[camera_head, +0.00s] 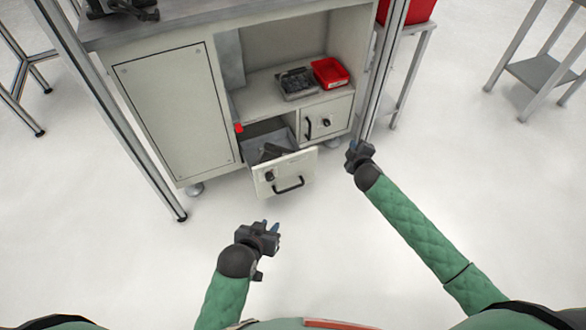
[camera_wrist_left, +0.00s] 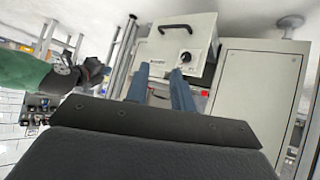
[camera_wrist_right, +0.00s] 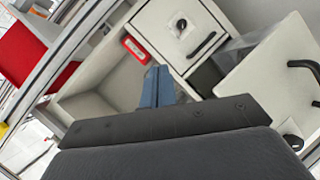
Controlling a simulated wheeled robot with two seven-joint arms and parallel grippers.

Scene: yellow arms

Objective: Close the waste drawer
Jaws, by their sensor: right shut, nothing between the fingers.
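The waste drawer (camera_head: 293,168) is pulled out at the bottom of the cabinet, with a black handle and a dark round lock on its pale front. Some dark contents show inside it. The drawer front also appears upside down in the left wrist view (camera_wrist_left: 168,50), and at the right edge of the right wrist view (camera_wrist_right: 270,100). My left gripper (camera_head: 271,226) is open and empty, low in front of the drawer and apart from it. My right gripper (camera_head: 354,146) is shut and empty, to the right of the drawer and touching nothing that I can see.
A red bin (camera_head: 330,73) and a grey tray (camera_head: 296,84) stand on the shelf above. A metal post (camera_head: 378,85) rises near my right gripper, another at the left. The floor in front is clear.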

